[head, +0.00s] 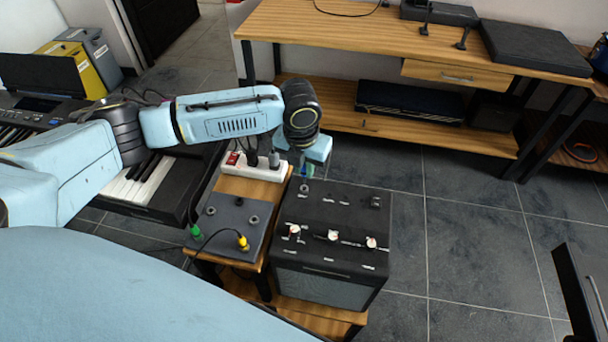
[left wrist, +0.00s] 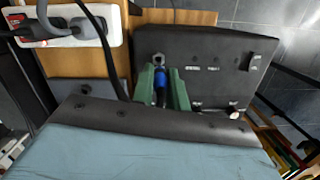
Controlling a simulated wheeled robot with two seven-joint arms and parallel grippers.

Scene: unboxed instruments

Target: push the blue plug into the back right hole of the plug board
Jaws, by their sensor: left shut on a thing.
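The blue plug (left wrist: 160,88) is held between the green fingers of my left gripper (left wrist: 163,92) in the left wrist view. In the head view my left gripper (head: 307,172) is above the back left of the black amplifier, right of and apart from the plug board. The grey plug board (head: 225,243) lies on the wooden stand. A green plug (head: 195,231) and a yellow plug (head: 243,243) stand at its front. The back right hole (head: 254,219) looks empty. The fingers largely hide the blue plug in the head view. My right gripper is not in view.
The black amplifier (head: 328,260) with white knobs stands right beside the board. A white power strip (head: 255,167) with dark plugs and cables lies behind the board. A keyboard (head: 140,190) is at the left. A wooden workbench (head: 400,38) stands at the back.

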